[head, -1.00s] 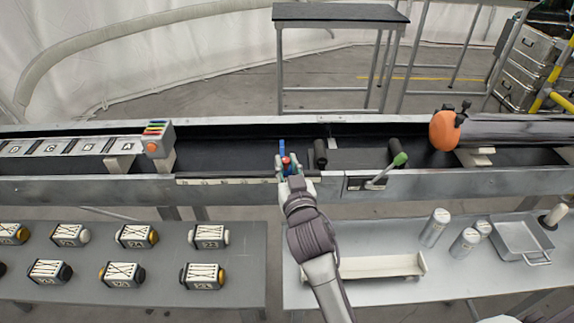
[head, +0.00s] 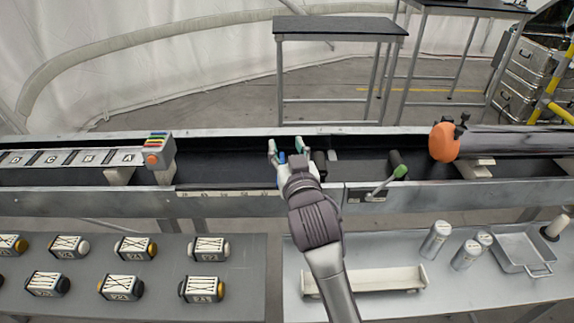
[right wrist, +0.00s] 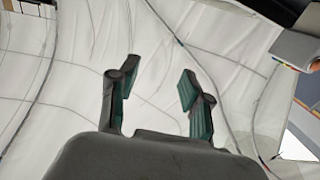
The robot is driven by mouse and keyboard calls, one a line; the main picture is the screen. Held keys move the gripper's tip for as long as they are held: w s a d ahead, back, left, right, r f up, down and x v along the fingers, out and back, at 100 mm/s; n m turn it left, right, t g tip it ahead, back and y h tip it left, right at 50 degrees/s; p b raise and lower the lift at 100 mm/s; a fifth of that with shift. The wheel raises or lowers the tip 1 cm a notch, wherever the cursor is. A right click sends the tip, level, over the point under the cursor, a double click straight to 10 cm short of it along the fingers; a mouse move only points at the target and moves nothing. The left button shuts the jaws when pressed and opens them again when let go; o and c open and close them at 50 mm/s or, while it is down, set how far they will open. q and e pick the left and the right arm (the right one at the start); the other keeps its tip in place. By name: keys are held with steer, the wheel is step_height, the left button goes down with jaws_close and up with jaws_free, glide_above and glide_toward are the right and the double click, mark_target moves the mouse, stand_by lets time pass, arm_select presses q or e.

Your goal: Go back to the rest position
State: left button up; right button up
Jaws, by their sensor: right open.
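My right gripper (head: 286,148) is open and empty over the dark trough (head: 232,166) in the middle of the head view. Its two fingers stand apart, and it also shows in the right wrist view (right wrist: 160,88), with only pale tent wall behind the fingers. A small blue thing (head: 282,158) shows just behind the gripper and is mostly hidden by it. My left gripper is not in view.
A green-knobbed lever (head: 399,172) and an orange round part (head: 445,142) are right along the trough. A grey table (head: 245,265) with several labelled blocks stands front left. A table at front right holds a white tray (head: 372,279), canisters and a metal pan (head: 520,247).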

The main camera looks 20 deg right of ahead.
steer(key=shift+r, duration=0.9)
